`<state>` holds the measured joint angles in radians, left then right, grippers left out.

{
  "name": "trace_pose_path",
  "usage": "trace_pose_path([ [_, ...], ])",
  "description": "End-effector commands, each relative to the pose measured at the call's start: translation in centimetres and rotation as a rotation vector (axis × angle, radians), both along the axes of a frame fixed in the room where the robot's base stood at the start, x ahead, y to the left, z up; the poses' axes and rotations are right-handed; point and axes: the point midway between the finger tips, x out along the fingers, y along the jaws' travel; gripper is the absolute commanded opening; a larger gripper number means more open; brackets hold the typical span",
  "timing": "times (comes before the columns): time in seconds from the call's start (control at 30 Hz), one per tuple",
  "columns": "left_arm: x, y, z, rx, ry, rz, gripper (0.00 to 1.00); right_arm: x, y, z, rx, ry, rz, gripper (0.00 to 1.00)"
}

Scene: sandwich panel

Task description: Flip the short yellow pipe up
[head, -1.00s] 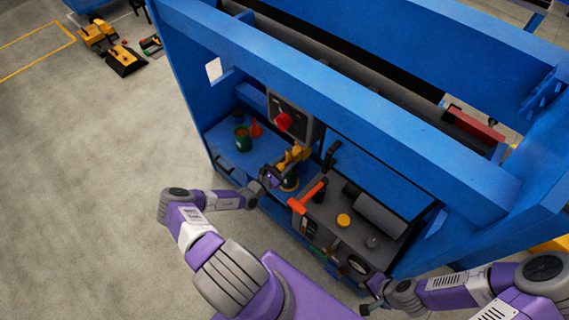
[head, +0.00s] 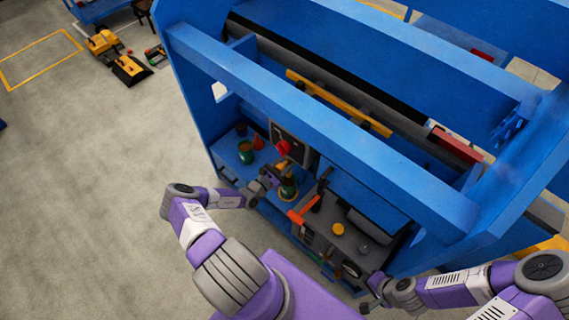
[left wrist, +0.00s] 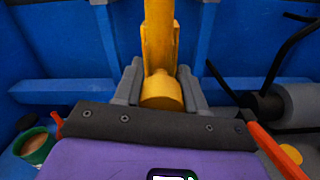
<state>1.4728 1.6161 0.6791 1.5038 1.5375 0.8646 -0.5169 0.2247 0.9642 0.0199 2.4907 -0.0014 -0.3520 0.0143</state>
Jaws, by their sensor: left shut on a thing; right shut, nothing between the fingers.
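The short yellow pipe (left wrist: 160,45) stands upright in the left wrist view, its rounded end between my left fingers. My left gripper (left wrist: 160,90) is shut on it. In the head view, my left gripper (head: 271,178) is at the front of the blue machine, below the red knob. Only a small yellow part of the pipe (head: 284,167) shows there; my gripper partly hides it. My right gripper (head: 368,304) is shut and empty near the machine's lower right front.
A red knob (head: 283,147) on a dark panel, a green can (head: 245,153) and an orange cone (head: 259,142) are close by. An orange-handled lever (head: 302,215) and yellow knob (head: 338,229) lie right. A long yellow bar (head: 335,100) shows behind the blue front beam (head: 300,115).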

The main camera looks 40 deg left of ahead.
Motion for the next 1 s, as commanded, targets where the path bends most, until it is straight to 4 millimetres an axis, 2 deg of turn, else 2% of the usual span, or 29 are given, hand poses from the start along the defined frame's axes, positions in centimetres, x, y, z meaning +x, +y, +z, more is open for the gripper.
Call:
trace_pose_path([
  [0.03,0.1,0.0,0.7,0.002,-0.005,0.0,0.0,0.0,0.0,0.5,0.0,0.0,0.0,0.0],
  [0.37,0.2,0.1,0.7,0.001,-0.011,0.001,0.0,0.0,0.0,0.4,0.0,0.0,0.0,0.0],
  [0.4,0.2,0.1,0.8,0.001,-0.011,0.001,0.46,0.0,0.0,0.4,0.0,0.0,0.0,0.0],
  [0.53,0.1,0.0,0.6,0.001,-0.007,0.001,0.65,0.0,0.0,0.4,0.0,0.0,0.0,0.0],
  [0.83,-0.2,0.1,0.4,0.001,-0.001,0.001,0.65,0.0,0.0,0.4,0.0,0.0,0.0,0.0],
  [1.0,-2.2,0.3,0.5,0.0,0.0,0.003,0.65,0.0,0.0,0.8,0.0,0.0,0.0,0.0],
])
